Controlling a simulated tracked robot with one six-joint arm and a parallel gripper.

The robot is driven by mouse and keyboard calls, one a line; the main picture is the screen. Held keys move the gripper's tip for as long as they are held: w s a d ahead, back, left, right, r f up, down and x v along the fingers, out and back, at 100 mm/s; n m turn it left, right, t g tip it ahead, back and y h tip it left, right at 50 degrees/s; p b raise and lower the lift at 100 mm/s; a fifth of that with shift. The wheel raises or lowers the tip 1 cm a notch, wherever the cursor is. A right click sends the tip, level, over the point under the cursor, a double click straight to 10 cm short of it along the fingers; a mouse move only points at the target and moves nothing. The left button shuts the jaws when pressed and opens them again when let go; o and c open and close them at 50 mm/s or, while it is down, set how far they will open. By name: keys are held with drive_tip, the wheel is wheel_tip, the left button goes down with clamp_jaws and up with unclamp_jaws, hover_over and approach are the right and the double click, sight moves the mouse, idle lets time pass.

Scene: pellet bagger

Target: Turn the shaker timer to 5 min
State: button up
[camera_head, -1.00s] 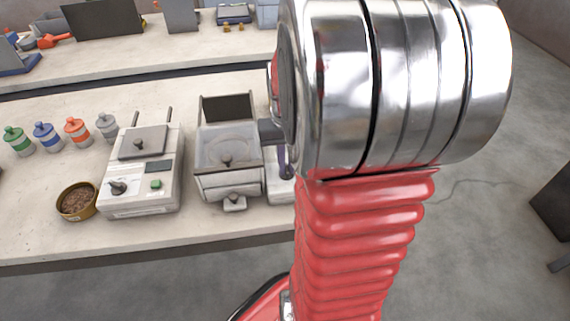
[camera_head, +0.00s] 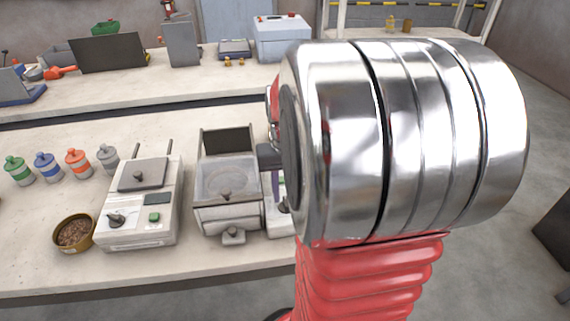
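My silver arm joint and red ribbed arm cover fill the right half of the view. I cannot tell if this is the shaker. No timer scale or minute marks can be read. A white machine (camera_head: 141,236) further left has a dark front knob (camera_head: 116,220), a green button (camera_head: 154,217) and a small dark display.
A grey hopper-like machine (camera_head: 226,212) stands between them. Several coloured bottles (camera_head: 46,167) and a bowl of brown pellets (camera_head: 74,232) are at the left. A back bench (camera_head: 120,82) carries a dark panel and a blue-grey box (camera_head: 283,40). The front bench edge is clear.

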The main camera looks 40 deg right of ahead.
sight(283, 207)
wheel_tip(283, 207, up, 11)
idle(0.4)
idle(0.4)
drive_tip(key=s+a+n+t, duration=0.2)
drive_tip(key=a+n, duration=0.1)
drive_tip(key=a, duration=0.8)
drive_tip(key=s+a+n+t, duration=0.2)
drive_tip(key=a+n+t, duration=0.1)
drive_tip(key=a, duration=0.9)
drive_tip(key=shift+a+f+n+t, duration=0.25)
drive_tip(key=shift+f+n+t, duration=0.05)
drive_tip(key=shift+n, duration=0.1)
